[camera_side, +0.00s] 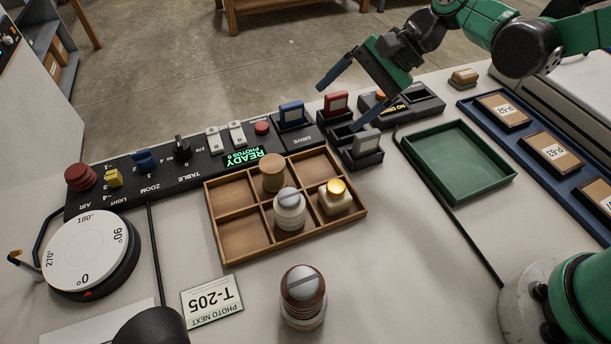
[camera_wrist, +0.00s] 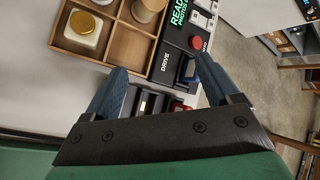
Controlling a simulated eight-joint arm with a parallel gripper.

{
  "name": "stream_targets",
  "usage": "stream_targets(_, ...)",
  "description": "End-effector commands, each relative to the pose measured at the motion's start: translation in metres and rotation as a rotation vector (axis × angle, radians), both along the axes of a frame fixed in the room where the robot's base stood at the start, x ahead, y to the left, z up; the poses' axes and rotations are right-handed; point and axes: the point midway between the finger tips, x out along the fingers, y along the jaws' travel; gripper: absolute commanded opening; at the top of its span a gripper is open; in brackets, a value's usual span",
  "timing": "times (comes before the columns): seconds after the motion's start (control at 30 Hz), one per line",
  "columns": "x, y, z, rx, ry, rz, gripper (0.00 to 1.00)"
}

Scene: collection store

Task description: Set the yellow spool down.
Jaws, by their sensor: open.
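A cream, square-bodied piece with a bright yellow round top (camera_side: 336,196) stands upright in the front right compartment of the wooden tray (camera_side: 240,254). It is the only spool-like piece with yellow on it, and it also shows in the wrist view (camera_wrist: 85,30). My gripper (camera_side: 338,108) is open and empty, above the black docks behind the tray and apart from the yellow-topped piece. In the wrist view, its two blue fingers (camera_wrist: 162,65) stand wide apart with nothing held between them.
A tan spool (camera_side: 272,172) and a grey-white one (camera_side: 290,208) stand in the tray's middle compartments; its others look empty. A brown spool (camera_side: 303,295) stands in front. An empty green tray (camera_side: 458,160) lies right. A turntable (camera_side: 85,250) and control panel (camera_side: 200,163) stand left and behind.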

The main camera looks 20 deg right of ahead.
Motion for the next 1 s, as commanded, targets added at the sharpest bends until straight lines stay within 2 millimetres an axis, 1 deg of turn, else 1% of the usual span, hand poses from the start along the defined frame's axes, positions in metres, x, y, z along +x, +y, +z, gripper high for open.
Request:
stream_targets(0.03,-0.008,-0.012,0.009,-0.077,-0.082,0.030,0.82)
stream_targets(0.2,-0.036,-0.056,0.026,-0.378,-0.350,0.189,0.82)
stream_targets(0.4,-0.070,-0.102,0.033,-0.738,-0.580,0.426,0.82)
stream_targets(0.5,-0.082,-0.118,0.032,-0.874,-0.645,0.530,0.82)
stream_targets(0.6,-0.089,-0.127,0.032,-0.964,-0.682,0.603,0.82)
stream_targets(0.63,-0.090,-0.129,0.031,-0.982,-0.688,0.617,0.76)
stream_targets(0.7,-0.092,-0.132,0.031,-1.008,-0.698,0.639,0.60)
stream_targets(1.0,-0.092,-0.133,0.031,-1.016,-0.701,0.648,0.60)
